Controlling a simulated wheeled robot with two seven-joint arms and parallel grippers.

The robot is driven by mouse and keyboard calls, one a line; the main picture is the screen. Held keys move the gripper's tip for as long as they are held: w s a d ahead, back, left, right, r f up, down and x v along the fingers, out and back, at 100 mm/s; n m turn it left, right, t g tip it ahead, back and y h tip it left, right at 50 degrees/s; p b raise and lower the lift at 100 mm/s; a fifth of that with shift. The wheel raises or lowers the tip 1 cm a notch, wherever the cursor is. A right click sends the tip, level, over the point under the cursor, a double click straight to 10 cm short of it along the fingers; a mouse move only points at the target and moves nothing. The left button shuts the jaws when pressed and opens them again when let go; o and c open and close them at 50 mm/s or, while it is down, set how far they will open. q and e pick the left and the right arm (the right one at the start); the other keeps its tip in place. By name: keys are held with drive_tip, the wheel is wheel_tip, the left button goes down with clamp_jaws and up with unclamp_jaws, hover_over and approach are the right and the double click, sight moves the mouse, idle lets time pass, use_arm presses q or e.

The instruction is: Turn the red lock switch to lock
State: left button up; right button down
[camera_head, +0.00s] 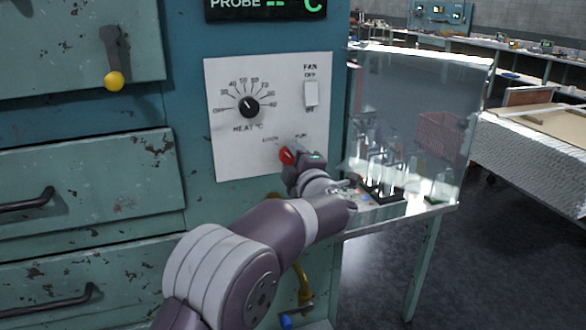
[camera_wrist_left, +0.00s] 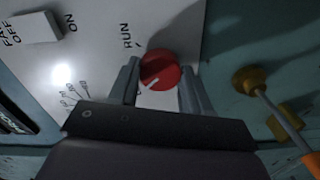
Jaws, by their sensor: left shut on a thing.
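The red lock switch (camera_head: 287,155) is a round knob low on the white control panel (camera_head: 232,160). LOCK is printed above it to the left, RUN above it to the right. My left gripper (camera_head: 302,163) reaches it from the lower right. In the left wrist view the fingers (camera_wrist_left: 160,85) are shut on opposite sides of the red knob (camera_wrist_left: 160,66). Its white mark points to the lower left there, away from the RUN label and toward the LOCK side. The LOCK label is hidden by my gripper in that view. My right gripper is not in view.
The heat dial (camera_head: 248,106) and white fan switch (camera_head: 311,94) are above the red switch. A brass fitting (camera_wrist_left: 250,80) stands beside the panel. A shelf with glass tubes (camera_head: 385,180) behind a clear pane is right of my left arm.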

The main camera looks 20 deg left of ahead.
use_arm(q)
drive_tip(key=shift+f+n, duration=0.1)
drive_tip(key=shift+n, duration=0.3)
drive_tip(key=o, duration=1.1)
drive_tip(key=shift+c, duration=0.2)
drive_tip(key=v, duration=1.2)
drive_tip(key=shift+s+d+b, duration=0.2)
drive_tip(key=shift+s+b, duration=0.1)
drive_tip(key=shift+b, duration=0.1)
